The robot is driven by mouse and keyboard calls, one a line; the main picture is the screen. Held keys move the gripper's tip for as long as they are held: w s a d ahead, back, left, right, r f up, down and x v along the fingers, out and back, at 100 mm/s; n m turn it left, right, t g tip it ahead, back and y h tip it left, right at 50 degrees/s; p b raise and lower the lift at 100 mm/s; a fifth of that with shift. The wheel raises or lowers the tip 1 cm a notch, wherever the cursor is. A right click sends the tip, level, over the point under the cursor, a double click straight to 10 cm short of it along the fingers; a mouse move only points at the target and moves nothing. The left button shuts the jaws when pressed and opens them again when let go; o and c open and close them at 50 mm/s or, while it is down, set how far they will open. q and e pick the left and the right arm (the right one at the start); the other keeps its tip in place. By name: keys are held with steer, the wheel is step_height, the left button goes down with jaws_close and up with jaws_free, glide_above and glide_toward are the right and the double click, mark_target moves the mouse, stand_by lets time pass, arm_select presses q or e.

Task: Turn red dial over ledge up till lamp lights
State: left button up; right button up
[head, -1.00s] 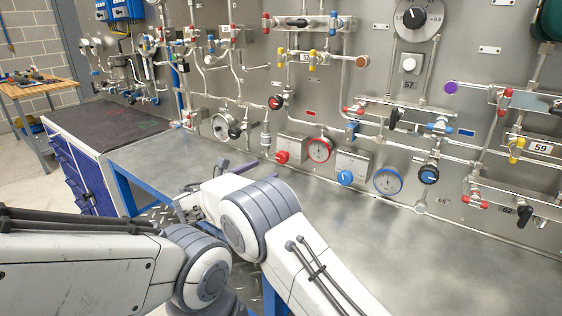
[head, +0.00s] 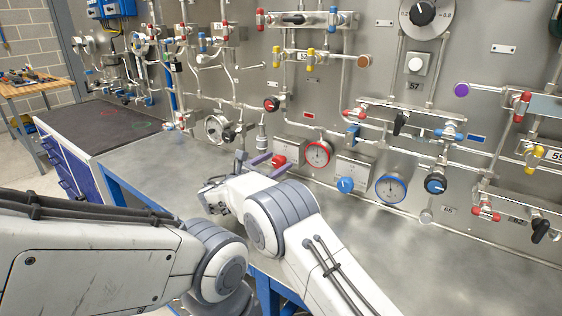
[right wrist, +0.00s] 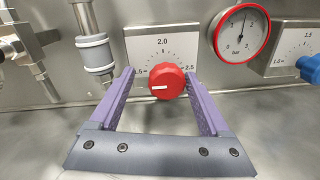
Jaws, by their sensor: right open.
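The red dial (head: 279,161) sits on a white scale plate low on the panel, just above the metal ledge (head: 345,215). In the right wrist view the red dial (right wrist: 167,84) faces me, its white mark pointing left, towards the low end of the scale. My right gripper (head: 268,163) is open, with its purple fingers towards the dial. In the wrist view the fingers of this gripper (right wrist: 159,73) stand left and right of the dial, with gaps. I cannot tell how far they reach around it. My left gripper is out of view. I cannot identify a lit lamp.
A red-rimmed gauge (head: 318,153) is right of the dial, its needle near upright. Further right are a blue dial (head: 345,184) and a blue-rimmed gauge (head: 391,188). A grey pipe fitting (right wrist: 95,54) stands close left of the dial. The ledge in front is clear.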

steer(key=shift+d, duration=0.25)
steer(key=shift+d, duration=0.15)
steer(key=shift+c, duration=1.3)
steer(key=shift+d, duration=0.15)
jaws_close()
steer(key=shift+f+m+b, duration=0.1)
steer(key=shift+m+b, duration=0.4)
steer(key=shift+b, duration=0.35)
steer(key=m+b, duration=0.7)
steer(key=b, duration=0.2)
steer(key=shift+f+y+b, duration=0.1)
steer(key=shift+y+b, duration=0.2)
steer(key=shift+b, duration=0.1)
steer(key=shift+m+b, duration=1.3)
steer(key=shift+b, duration=0.1)
